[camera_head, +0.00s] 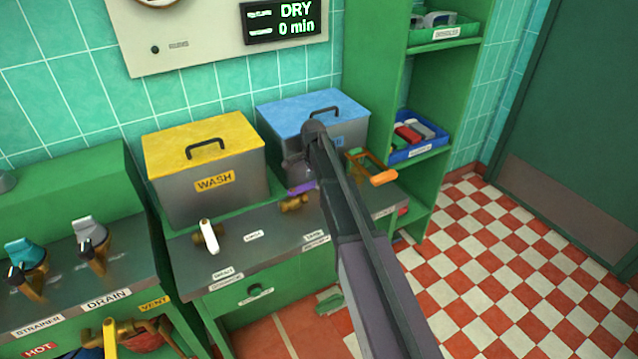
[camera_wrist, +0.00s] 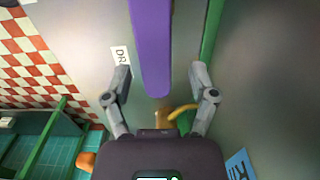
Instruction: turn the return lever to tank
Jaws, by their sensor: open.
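A purple lever (camera_head: 301,188) sits on a brass valve (camera_head: 293,204) on the grey bench, partly hidden by my arm. I cannot read a label naming it as the return lever. In the wrist view the purple lever (camera_wrist: 151,45) runs down from the top edge between my fingers. My gripper (camera_wrist: 160,72) is open, with one finger on each side of the lever and a visible gap on both sides. A white label beginning "DR" (camera_wrist: 120,55) lies beside the left finger. In the head view my gripper (camera_head: 298,172) is mostly hidden behind my own arm.
A yellow-lidded WASH tank (camera_head: 205,190) and a blue-lidded tank (camera_head: 270,125) stand behind the bench. Green shelves (camera_head: 440,100) rise at right; the checkered floor (camera_head: 530,260) is clear.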

